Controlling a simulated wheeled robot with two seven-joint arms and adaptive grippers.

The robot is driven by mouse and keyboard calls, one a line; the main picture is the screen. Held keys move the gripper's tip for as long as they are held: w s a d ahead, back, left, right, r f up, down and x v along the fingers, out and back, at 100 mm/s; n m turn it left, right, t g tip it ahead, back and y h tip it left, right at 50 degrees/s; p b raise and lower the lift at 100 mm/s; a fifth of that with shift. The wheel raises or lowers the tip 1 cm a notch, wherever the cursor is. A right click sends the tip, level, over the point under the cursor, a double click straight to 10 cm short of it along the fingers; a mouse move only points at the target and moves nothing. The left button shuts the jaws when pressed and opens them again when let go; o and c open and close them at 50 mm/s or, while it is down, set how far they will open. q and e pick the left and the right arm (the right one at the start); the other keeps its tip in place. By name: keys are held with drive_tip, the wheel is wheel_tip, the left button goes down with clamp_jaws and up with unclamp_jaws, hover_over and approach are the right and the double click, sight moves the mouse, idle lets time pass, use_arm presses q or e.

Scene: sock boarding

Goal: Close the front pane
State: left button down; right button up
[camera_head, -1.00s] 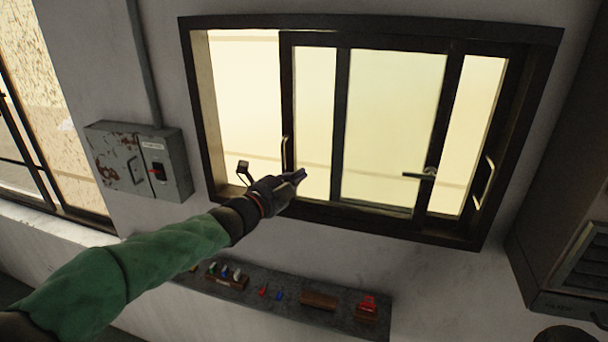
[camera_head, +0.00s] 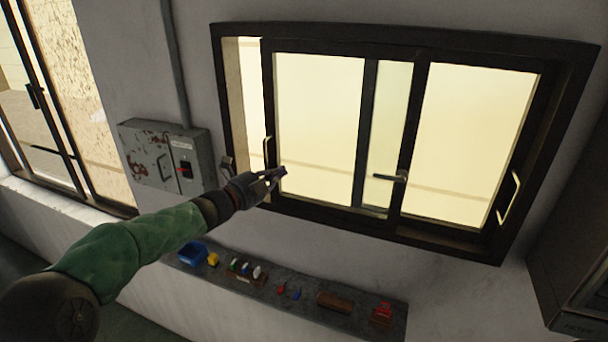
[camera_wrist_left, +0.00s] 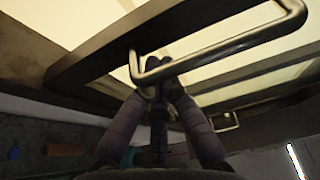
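The front pane (camera_head: 318,110) is a dark-framed sliding pane in the window. It covers the middle, overlapping the rear pane (camera_head: 475,140). A narrow open gap (camera_head: 250,90) shows between its left stile and the window's left jamb. A thin bar handle (camera_head: 267,153) is on its left stile and a lever (camera_head: 390,178) on its right stile. My left gripper (camera_head: 277,176) is at the handle's lower end. In the left wrist view the handle (camera_wrist_left: 225,45) crosses in front of the fingertips, which come together; contact is unclear. My right gripper is out of view.
A grey switch box (camera_head: 165,158) is on the wall left of the window. Below the window, a shelf (camera_head: 215,275) holds a blue bin (camera_head: 192,253) and several small items. A dark cabinet (camera_head: 575,250) stands at the right. The rear pane has a bar handle (camera_head: 509,198).

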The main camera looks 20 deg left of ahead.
use_arm(q)
drive_tip(key=a, duration=0.9)
drive_tip(key=shift+a+r+p, duration=0.15)
drive_tip(key=shift+a+p, duration=0.2)
drive_tip(key=shift+p, duration=0.1)
